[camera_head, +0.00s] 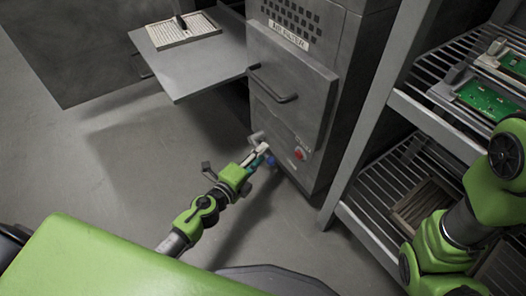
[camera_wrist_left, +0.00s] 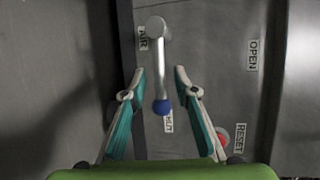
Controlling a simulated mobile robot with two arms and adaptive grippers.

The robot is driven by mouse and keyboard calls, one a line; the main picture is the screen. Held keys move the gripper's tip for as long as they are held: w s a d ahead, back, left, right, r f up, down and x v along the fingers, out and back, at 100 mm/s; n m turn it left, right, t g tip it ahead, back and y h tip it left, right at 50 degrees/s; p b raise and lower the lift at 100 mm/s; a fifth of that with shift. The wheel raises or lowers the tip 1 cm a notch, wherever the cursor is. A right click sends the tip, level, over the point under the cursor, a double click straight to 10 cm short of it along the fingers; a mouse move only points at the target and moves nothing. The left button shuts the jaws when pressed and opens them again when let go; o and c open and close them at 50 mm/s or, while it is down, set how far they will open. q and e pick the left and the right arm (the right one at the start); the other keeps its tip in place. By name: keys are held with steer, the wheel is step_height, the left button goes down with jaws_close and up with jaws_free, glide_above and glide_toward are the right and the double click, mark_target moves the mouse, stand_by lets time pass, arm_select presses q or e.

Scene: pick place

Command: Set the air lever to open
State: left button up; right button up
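The air lever (camera_wrist_left: 161,75) is a grey metal handle with a blue ball at its end, on the grey cabinet panel. In the left wrist view its pivot is at the top, beside the AIR label (camera_wrist_left: 143,38), and the ball points down by another, partly covered label. An OPEN label (camera_wrist_left: 253,55) is to the right of the lever. My left gripper (camera_wrist_left: 160,78) is open, with one finger on each side of the lever and gaps on both sides. In the head view my left gripper (camera_head: 262,152) is low at the cabinet front. My right gripper is out of view.
A red button (camera_head: 299,154) sits right of the lever, by the RESET label (camera_wrist_left: 240,137). The cabinet (camera_head: 290,85) has an AIR FILTER door with a handle above. A table (camera_head: 190,65) stands left; a shelf rack (camera_head: 440,125) with circuit boards stands right. Open floor lies at left.

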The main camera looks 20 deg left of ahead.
arm_select(q)
steer(key=shift+x, duration=1)
jaws_close()
